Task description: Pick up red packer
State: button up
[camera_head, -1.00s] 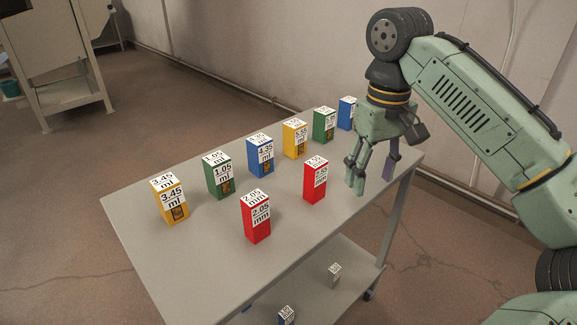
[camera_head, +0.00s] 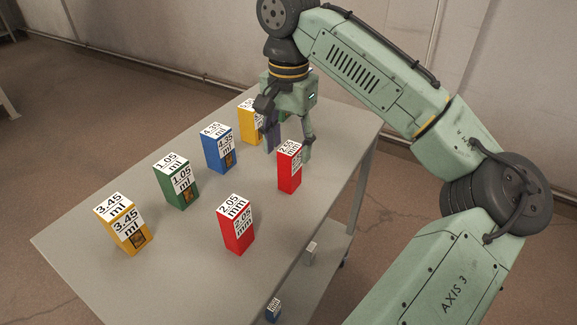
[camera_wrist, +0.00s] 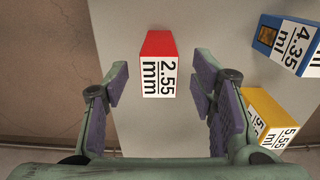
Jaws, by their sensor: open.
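Two red boxes stand upright on the grey table (camera_head: 100,278). The red box marked 2.55 mm (camera_head: 289,170) is near the table's right edge; the red box marked 2.05 mm (camera_head: 237,228) is nearer the front. My gripper (camera_head: 287,150) is open and empty, just behind and above the 2.55 mm box. In the wrist view, the 2.55 mm box (camera_wrist: 158,62) lies ahead, centred between my open fingers (camera_wrist: 160,95), and is not gripped. Any gap to the fingertips is hard to judge.
A yellow 5.55 ml box (camera_wrist: 268,115) is close beside my right finger in the wrist view. Blue (camera_head: 218,150), green (camera_head: 176,182) and yellow (camera_head: 122,225) boxes stand in a row to the left. Smaller boxes sit on the lower shelf (camera_head: 320,275).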

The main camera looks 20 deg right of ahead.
aim_at(290, 164)
jog(key=shift+d+f+p, duration=0.1)
jog(key=shift+f+p, duration=0.6)
jog(key=shift+f, duration=2.05)
jog(key=shift+c, duration=0.4)
grip_shut()
